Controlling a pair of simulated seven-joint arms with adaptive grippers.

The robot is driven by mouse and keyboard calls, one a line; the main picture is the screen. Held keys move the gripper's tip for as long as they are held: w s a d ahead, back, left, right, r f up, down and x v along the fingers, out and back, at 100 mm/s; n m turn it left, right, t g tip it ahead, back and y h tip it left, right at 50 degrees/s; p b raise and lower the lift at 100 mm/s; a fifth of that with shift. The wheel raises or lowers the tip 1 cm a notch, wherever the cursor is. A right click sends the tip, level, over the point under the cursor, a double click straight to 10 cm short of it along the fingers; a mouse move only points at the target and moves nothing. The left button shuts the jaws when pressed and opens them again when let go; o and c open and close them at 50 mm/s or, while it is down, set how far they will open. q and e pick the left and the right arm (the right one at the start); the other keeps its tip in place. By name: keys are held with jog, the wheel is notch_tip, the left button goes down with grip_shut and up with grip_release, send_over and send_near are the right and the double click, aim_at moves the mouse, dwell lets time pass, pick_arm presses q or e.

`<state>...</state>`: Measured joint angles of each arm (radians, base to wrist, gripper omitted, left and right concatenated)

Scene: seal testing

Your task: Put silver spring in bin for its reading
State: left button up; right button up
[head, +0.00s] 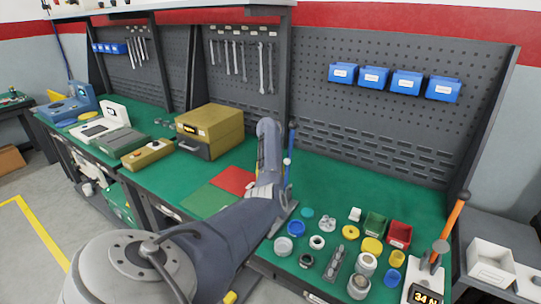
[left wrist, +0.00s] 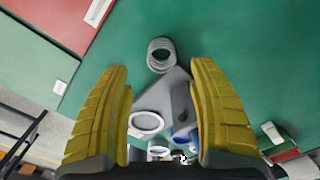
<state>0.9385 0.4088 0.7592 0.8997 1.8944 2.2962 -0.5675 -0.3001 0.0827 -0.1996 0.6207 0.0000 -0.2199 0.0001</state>
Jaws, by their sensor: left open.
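My left gripper (left wrist: 160,68) is open, its two yellow fingers spread in the left wrist view. A grey ringed, coil-like piece (left wrist: 160,48), which looks like the silver spring, lies on the green bench top just beyond the fingertips, between them and not touched. In the head view my own arm hides the gripper and that spot. A small green bin (head: 375,224) and a small red bin (head: 399,233) stand at the right of the bench. A gauge display (head: 426,296) at the lower right reads 34 N. My right gripper is not in view.
Red (head: 235,180) and green (head: 209,201) mats lie left of my arm. Several rings, caps and cups crowd the bench's right end. An orange-handled lever (head: 455,222) rises by the gauge.

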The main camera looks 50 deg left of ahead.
pick_arm(q)
jog(key=shift+w+f, duration=0.15)
jog(key=shift+f, duration=2.5)
grip_shut()
